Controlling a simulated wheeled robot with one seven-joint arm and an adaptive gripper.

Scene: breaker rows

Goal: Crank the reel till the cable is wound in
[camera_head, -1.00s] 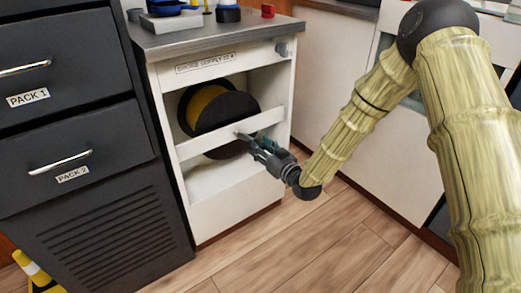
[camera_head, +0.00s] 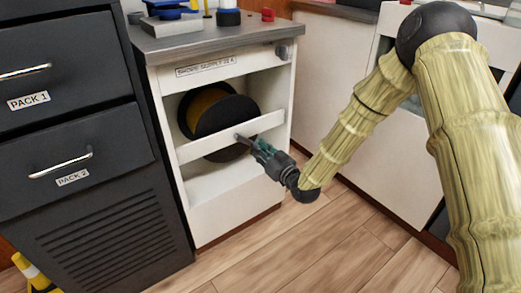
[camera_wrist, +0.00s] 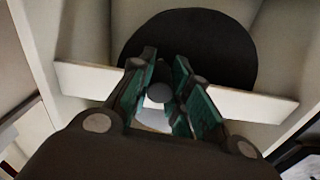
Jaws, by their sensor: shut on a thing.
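The reel (camera_head: 221,115) sits inside the open white cabinet, with a dark round front disc and a yellow band (camera_head: 204,101) behind it. A white crossbar (camera_head: 205,146) hides part of its lower half. My gripper (camera_head: 246,139) reaches in from the right, just in front of the crossbar and reel. In the wrist view, my gripper (camera_wrist: 160,92) is shut on a grey round-ended crank handle (camera_wrist: 159,92) between its green-padded fingers. The dark reel disc (camera_wrist: 195,45) is behind it. The crank's arm and any loose cable cannot be made out.
The white cabinet (camera_head: 235,208) has a grey top (camera_head: 215,41) bearing small blue, white and red items. A dark drawer cabinet (camera_head: 85,120) stands close on the left. Pale units stand behind my arm at right. The wood floor (camera_head: 290,245) in front is clear.

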